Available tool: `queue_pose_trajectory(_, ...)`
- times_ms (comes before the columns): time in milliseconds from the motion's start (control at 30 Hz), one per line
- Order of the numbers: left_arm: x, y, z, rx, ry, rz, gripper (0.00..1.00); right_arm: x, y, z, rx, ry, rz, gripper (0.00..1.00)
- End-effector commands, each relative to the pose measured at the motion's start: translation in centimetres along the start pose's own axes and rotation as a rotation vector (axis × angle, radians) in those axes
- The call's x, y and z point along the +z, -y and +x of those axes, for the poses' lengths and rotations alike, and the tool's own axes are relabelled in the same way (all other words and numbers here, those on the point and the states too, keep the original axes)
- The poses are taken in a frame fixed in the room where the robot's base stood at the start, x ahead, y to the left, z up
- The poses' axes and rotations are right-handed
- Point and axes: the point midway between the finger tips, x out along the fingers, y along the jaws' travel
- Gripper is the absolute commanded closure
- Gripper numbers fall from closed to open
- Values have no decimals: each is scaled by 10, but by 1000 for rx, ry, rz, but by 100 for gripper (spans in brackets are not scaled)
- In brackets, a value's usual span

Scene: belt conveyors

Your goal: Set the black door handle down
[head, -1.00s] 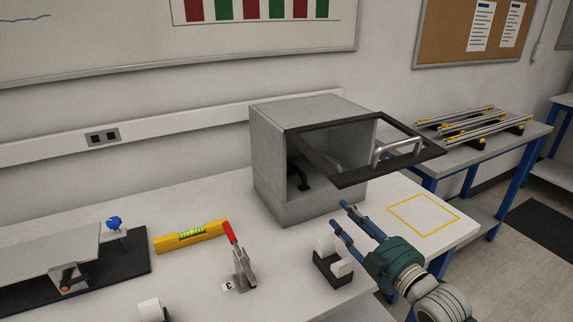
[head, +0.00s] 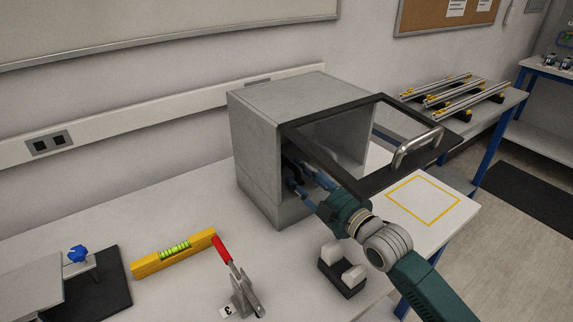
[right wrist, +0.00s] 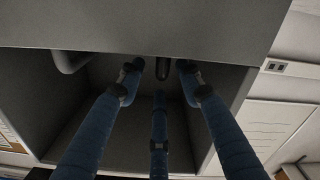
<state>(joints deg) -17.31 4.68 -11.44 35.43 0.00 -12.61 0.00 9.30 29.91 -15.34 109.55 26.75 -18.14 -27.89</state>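The black door handle (right wrist: 163,68) shows as a small dark upright piece inside the grey box, in the right wrist view. In the head view my right gripper (head: 291,174) reaches through the open front of the grey box (head: 262,135), under the raised door (head: 345,172). In the right wrist view its blue fingers (right wrist: 159,68) are spread, with the black handle between the two outer fingertips and a visible gap on each side. The fingers hide most of the handle in the head view. My left gripper is not in view.
The door's silver handle (head: 418,147) sticks out to the right above a yellow taped square (head: 423,202) on the table. A black block with white pads (head: 342,270), a red-handled clamp (head: 238,280) and a yellow level (head: 173,253) stand in front. The taped square is empty.

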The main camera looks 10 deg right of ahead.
Motion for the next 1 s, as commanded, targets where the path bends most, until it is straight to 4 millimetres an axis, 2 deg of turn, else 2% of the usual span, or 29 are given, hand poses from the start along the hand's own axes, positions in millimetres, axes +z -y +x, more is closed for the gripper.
queue_pose_trajectory(100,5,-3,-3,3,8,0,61,-1,-1,15,1,-1,1,64)
queue_pose_trajectory(267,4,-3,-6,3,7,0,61,-2,0,26,-1,-1,3,64)
queue_pose_trajectory(533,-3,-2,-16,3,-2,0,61,-2,1,64,0,-1,3,64)
queue_pose_trajectory(833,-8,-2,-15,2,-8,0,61,-1,3,71,-1,0,0,64)
queue_pose_trajectory(867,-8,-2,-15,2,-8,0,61,-1,3,71,-1,0,0,66)
queue_pose_trajectory(1000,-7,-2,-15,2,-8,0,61,-1,2,71,-1,0,0,94)
